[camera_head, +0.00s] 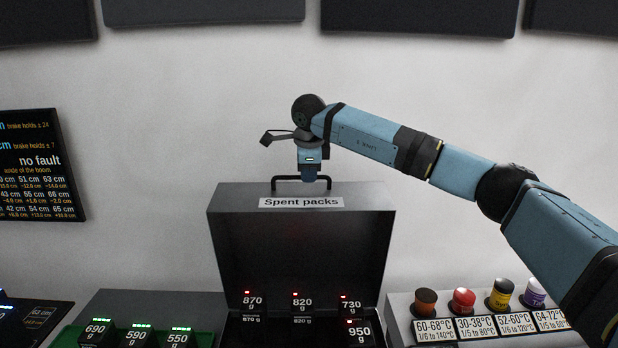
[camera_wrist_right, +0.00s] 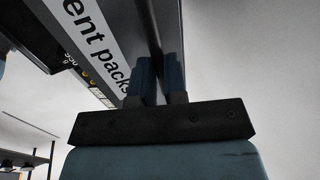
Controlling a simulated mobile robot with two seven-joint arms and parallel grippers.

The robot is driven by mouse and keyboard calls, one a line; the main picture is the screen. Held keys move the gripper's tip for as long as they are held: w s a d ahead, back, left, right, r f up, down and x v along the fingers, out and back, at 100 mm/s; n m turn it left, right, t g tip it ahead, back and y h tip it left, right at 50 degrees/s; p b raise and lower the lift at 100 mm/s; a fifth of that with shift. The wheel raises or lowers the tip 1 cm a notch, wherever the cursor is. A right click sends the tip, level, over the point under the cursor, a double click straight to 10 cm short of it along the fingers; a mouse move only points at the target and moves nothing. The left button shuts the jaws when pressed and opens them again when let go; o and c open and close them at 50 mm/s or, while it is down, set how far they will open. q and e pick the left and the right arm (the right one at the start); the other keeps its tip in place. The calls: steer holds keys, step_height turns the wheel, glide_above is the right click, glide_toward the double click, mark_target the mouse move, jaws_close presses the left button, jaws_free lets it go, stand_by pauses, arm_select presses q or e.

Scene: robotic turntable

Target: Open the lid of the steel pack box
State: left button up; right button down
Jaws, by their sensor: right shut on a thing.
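The steel pack box (camera_head: 228,330) stands in the middle of the head view. Its dark grey lid (camera_head: 300,245) is raised and stands roughly upright at the back, with a white "Spent packs" label (camera_head: 301,202) along its top edge. Black packs marked 870, 820, 730 and 950 (camera_head: 358,333) show in the opening below the lid. My right gripper (camera_head: 309,178) is at the black handle (camera_head: 287,180) on the lid's edge and is shut on it. In the right wrist view, its blue fingers (camera_wrist_right: 157,82) close around the handle beside the label. My left gripper is out of view.
At the left, a green-floored tray (camera_head: 205,340) holds packs marked 690, 590 and 550. At the right, a shelf (camera_head: 400,305) carries several coloured-cap jars (camera_head: 463,300) behind temperature labels. A text screen (camera_head: 40,165) hangs on the left wall.

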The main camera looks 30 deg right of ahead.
steer(key=shift+s+a, duration=0.2)
steer(key=shift+s, duration=0.15)
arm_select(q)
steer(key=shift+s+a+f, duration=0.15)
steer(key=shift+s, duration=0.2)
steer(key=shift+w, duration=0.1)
arm_select(e)
steer(key=shift+w+d, duration=0.1)
steer(key=shift+w, duration=0.05)
steer(key=c, duration=1.2)
jaws_free()
steer(key=shift+o, duration=0.2)
steer(key=shift+r, duration=0.1)
arm_select(q)
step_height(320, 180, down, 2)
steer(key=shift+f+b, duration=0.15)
steer(key=shift+b, duration=0.95)
arm_select(e)
steer(key=v, duration=1.3)
steer(key=shift+s+r, duration=0.25)
